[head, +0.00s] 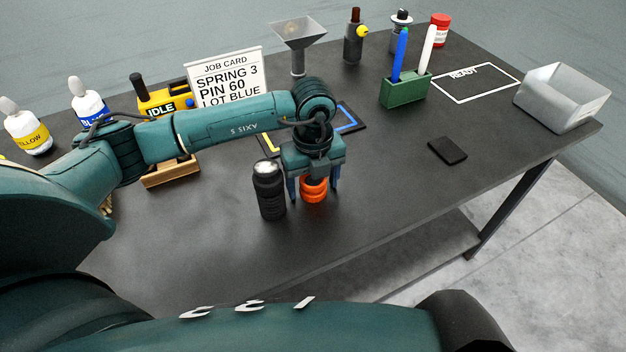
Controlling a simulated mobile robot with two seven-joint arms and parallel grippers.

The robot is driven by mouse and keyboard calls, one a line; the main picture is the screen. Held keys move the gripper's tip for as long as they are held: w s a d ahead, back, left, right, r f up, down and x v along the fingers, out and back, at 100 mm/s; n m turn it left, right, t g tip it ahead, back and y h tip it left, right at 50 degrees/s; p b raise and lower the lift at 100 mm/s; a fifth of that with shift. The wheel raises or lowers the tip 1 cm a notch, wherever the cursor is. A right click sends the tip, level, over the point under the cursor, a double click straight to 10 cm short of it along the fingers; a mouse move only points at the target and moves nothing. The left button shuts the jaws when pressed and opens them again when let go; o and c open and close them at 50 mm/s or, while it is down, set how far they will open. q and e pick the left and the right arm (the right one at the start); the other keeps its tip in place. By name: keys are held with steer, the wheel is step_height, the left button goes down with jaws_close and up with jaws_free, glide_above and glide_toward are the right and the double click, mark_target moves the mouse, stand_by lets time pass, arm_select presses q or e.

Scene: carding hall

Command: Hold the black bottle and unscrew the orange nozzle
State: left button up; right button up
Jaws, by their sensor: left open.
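A ribbed black cylinder (269,192) with a pale, shiny top stands upright on the dark table; it may be the black bottle. Just right of it is an orange ringed piece (314,191), possibly the nozzle, low at the table. My left gripper (314,185) points down over the orange piece, its open fingers on either side of it. The gripper hides the top of the orange piece, and I cannot tell whether the fingers touch it. The black cylinder stands just outside the left finger. My right gripper is out of view.
Yellow-labelled (28,130) and blue-labelled (88,103) bottles and a job card (226,75) stand at left. A black slab (447,151) lies right; the table's front is clear.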

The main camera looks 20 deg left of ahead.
arm_select(q)
steer(key=shift+w+r, duration=0.1)
steer(key=shift+r, duration=0.45)
step_height(320, 180, up, 11)
steer(key=b, duration=0.1)
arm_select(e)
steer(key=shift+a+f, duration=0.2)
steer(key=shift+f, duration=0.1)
arm_select(q)
steer(key=shift+d, duration=0.1)
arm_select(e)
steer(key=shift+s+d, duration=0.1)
